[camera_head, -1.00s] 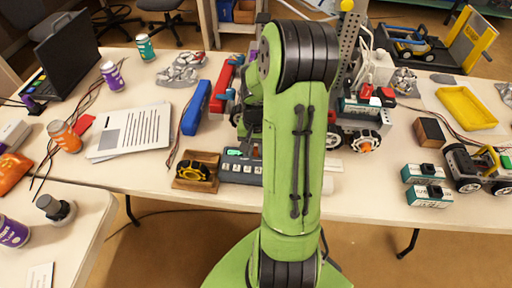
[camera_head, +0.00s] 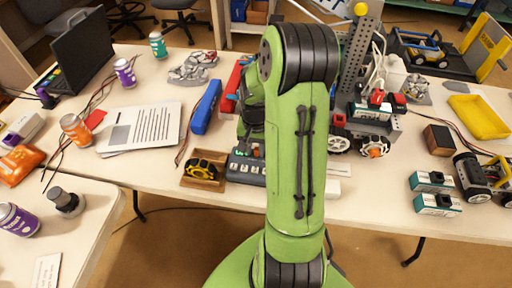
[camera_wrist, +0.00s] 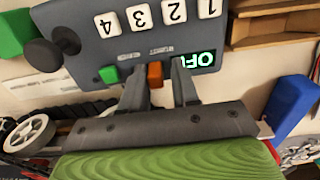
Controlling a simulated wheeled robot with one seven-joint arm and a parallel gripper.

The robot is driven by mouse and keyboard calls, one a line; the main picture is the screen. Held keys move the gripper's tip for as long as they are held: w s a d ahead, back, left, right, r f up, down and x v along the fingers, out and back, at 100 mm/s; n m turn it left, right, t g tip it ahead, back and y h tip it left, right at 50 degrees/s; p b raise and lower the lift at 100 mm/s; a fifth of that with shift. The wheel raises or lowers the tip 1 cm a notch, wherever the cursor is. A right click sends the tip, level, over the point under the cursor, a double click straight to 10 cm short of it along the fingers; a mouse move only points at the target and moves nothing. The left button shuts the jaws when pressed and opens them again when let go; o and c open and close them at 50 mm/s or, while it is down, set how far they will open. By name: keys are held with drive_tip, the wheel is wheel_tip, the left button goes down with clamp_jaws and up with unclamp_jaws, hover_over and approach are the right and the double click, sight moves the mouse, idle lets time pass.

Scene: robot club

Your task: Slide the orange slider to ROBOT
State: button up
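The orange slider (camera_wrist: 155,74) is a small block on a dark grey control panel (camera_wrist: 90,70) in the wrist view. My gripper (camera_wrist: 160,80) has its two fingers apart, one on each side of the slider. The left finger is very close to it; whether they touch I cannot tell. A gap shows on the right. A green piece (camera_wrist: 109,75) sits left of the slider. A display (camera_wrist: 205,60) reads OFF, partly hidden by the right finger. Small labels on the panel are unreadable. In the head view the panel (camera_head: 245,172) is partly hidden by my arm.
The panel carries numbered white keys (camera_wrist: 174,12) and a black knob (camera_wrist: 66,41). A wooden tray (camera_head: 203,184) with a yellow-black wheel stands left of it. A blue box (camera_head: 206,107) lies behind. A wheeled robot (camera_head: 365,125) stands to the right.

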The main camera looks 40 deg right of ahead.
sight(256, 148)
drive_tip(key=shift+r, duration=0.1)
wheel_tip(256, 148, up, 16)
drive_tip(key=p, duration=0.5)
drive_tip(key=shift+f, duration=0.2)
drive_tip(key=s+a+r+n+t+h+p, duration=0.1)
drive_tip(key=s+a+r+n+t+p, duration=0.2)
drive_tip(key=a+r, duration=0.6)
drive_tip(key=s+a+r+n+t+p, duration=0.1)
drive_tip(key=s+a+r+n, duration=0.2)
drive_tip(key=s+a, duration=0.1)
drive_tip(key=s+a+r+n+t+y+p, duration=0.1)
drive_tip(key=s+a+r+n, duration=0.2)
drive_tip(key=s+a+n, duration=0.1)
drive_tip(key=shift+s+a+t+p, duration=0.3)
drive_tip(key=shift+s+a, duration=0.45)
drive_tip(key=shift+s, duration=0.35)
